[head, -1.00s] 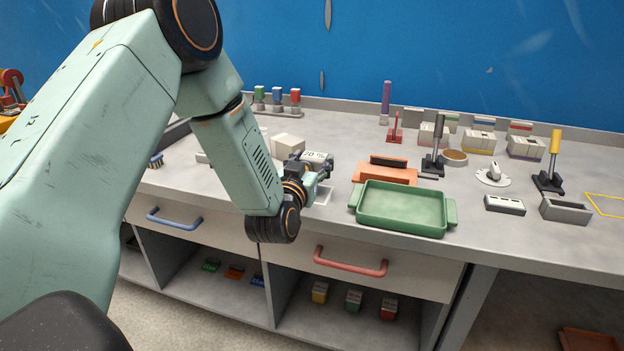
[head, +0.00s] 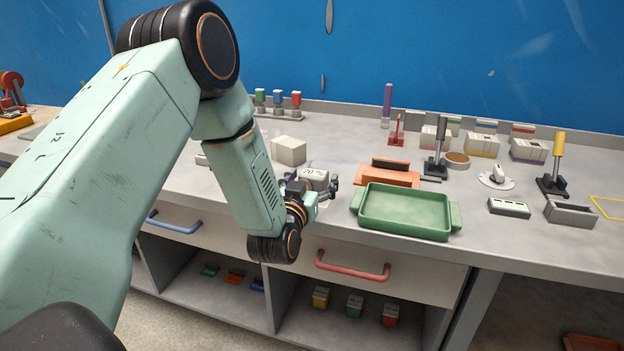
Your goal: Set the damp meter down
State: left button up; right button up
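The damp meter (head: 314,175) is a small pale block with a display that reads about 20 %. It is in the head view, left of the green tray, near the bench's front edge. My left gripper (head: 318,187) has its fingers at either side of the meter and appears shut on it, hiding its lower part. I cannot tell whether the meter's underside touches the bench. A pale marked patch on the bench shows partly beside the gripper. My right gripper is not in view.
A white block (head: 288,151) stands just behind the meter. A red drawer handle (head: 352,267) juts out below the bench edge.

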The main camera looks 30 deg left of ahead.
pick_arm(q)
jog(key=shift+a, duration=0.1)
jog(key=shift+r, duration=0.2)
jog(key=p+v, duration=0.1)
jog(key=v, duration=1.1)
